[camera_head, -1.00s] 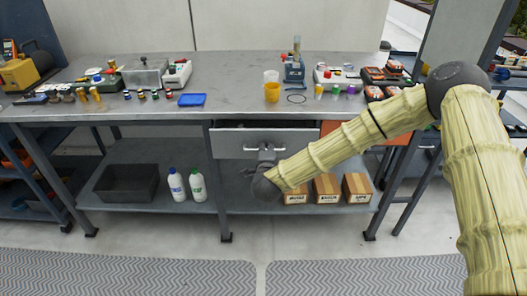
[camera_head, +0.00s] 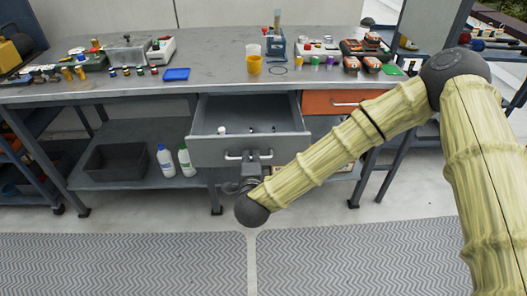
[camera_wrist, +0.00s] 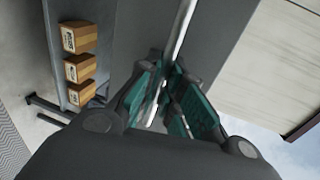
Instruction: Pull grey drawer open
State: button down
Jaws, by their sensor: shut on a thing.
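The grey drawer (camera_head: 215,149) is pulled well out from under the workbench in the head view. Its inside shows, with a few small items lying in it. Its pale bar handle (camera_head: 236,156) is on the front face. My gripper (camera_head: 256,165) is at the handle, and my own wrist partly hides it from the head camera. In the wrist view, my gripper's green-padded fingers (camera_wrist: 172,98) are closed around the handle bar (camera_wrist: 182,28).
An orange drawer (camera_head: 343,102) is shut to the right of the grey one. The bench top (camera_head: 215,62) holds tools, cups and a blue tray (camera_head: 176,74). Two white bottles (camera_head: 166,161) and a black bin (camera_head: 118,161) are on the lower shelf. Boxes (camera_wrist: 79,68) show in the wrist view. The floor in front is clear.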

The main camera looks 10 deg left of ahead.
jog(key=shift+s, duration=0.15)
jog(key=c, duration=1.8)
grip_release()
jog(key=shift+d, duration=0.1)
jog(key=v, duration=1.2)
